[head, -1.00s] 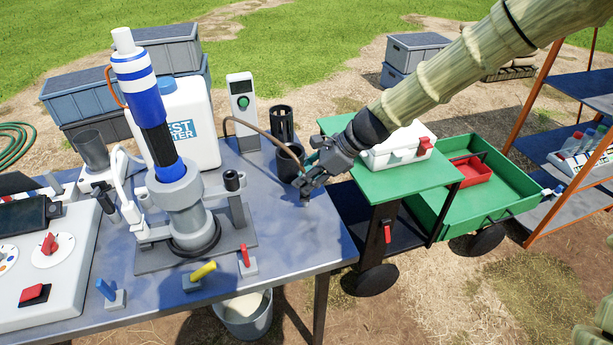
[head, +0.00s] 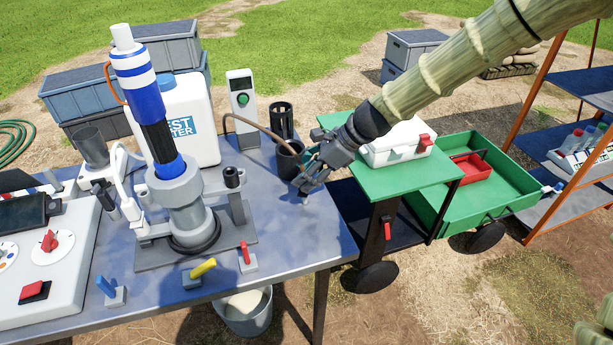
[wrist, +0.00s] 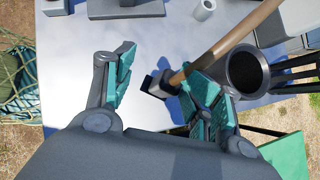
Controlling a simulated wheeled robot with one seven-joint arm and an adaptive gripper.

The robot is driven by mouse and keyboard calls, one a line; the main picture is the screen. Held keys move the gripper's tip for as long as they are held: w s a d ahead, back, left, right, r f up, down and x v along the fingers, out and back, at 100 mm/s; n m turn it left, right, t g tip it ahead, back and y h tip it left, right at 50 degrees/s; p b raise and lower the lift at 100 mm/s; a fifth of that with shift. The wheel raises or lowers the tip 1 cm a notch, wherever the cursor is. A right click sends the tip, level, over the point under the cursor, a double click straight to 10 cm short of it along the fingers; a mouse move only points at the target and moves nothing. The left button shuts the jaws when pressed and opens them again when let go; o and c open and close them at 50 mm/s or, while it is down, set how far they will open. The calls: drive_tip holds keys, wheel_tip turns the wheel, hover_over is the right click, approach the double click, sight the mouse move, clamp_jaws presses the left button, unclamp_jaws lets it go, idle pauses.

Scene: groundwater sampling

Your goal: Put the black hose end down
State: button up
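The brown hose (head: 262,129) arches from the grey meter past a dark cup to my gripper (head: 301,178), which is low over the table's right end. In the wrist view the hose (wrist: 225,45) ends in a black square-edged tip (wrist: 158,85). My gripper (wrist: 157,68) is open, its teal-padded fingers wide apart. The black tip lies between them, close to the right finger and clear of the left one. A shadow shows beside the tip; I cannot tell whether it touches the tabletop. In the head view my fingers mostly hide the tip.
The dark cup (head: 289,161) stands right beside my gripper, with a black slotted holder (head: 283,120) behind it. The grey meter (head: 242,97) is to the left. The green cart (head: 412,182) adjoins the table's right edge. The tabletop (head: 300,235) in front of my gripper is clear.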

drive_tip(key=v, duration=1.1)
drive_tip(key=shift+d+r+b, duration=0.3)
drive_tip(key=shift+b, duration=0.15)
